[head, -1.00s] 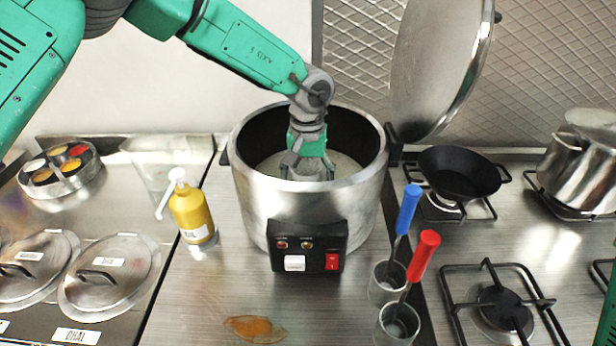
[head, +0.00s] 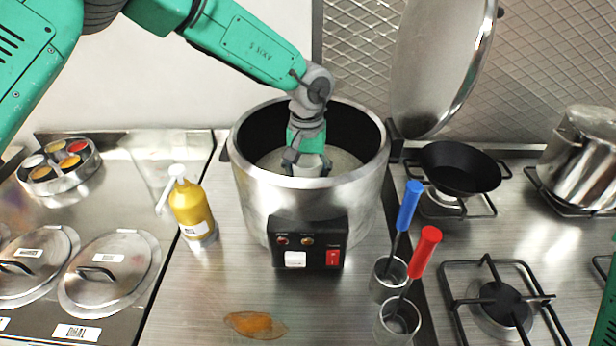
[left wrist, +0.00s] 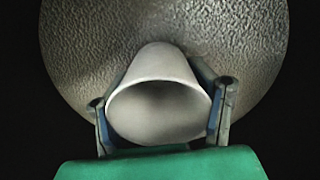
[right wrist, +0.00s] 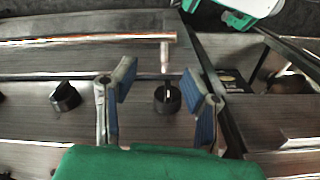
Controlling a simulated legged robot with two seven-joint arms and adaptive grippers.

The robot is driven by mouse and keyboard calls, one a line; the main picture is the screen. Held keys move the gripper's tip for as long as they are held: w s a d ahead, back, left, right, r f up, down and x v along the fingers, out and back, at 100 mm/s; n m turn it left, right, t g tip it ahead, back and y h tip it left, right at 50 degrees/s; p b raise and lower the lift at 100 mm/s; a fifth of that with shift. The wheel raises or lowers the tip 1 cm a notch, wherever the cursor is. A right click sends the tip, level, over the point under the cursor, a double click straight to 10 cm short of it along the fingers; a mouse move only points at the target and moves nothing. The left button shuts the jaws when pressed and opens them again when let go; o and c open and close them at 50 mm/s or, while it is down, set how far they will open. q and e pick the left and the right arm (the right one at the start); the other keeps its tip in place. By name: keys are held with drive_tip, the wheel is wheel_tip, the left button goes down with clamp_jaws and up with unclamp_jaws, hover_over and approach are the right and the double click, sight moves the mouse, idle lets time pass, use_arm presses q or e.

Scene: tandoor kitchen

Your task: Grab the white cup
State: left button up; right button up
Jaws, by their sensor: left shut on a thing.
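The white cup (left wrist: 155,100) sits between the fingers of my left gripper (left wrist: 162,98) in the left wrist view, its open mouth toward the camera. Both fingers touch its sides. In the head view the left gripper (head: 306,168) reaches down inside the large steel pot (head: 262,195), and the pale cup (head: 307,166) shows between its fingers. Grainy whitish contents (left wrist: 70,50) lie behind the cup; whether it touches them I cannot tell. My right gripper (right wrist: 160,105) is open and empty in the right wrist view, by a steel front with dark knobs.
The pot's lid (head: 437,65) stands raised behind it. A yellow pump bottle (head: 192,212) stands left of the pot. Blue-handled (head: 407,215) and red-handled (head: 420,260) tools stand in containers at the front right. A black pan (head: 459,170) sits on a burner to the right.

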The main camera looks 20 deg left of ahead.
use_arm(q)
wheel_tip(320, 180, up, 9)
drive_tip(key=shift+a+f+b, duration=0.1)
drive_tip(key=shift+b, duration=0.25)
wheel_tip(320, 180, up, 7)
drive_tip(key=p, duration=0.6)
drive_tip(key=shift+f, duration=0.2)
drive_tip(key=shift+r, duration=1.05)
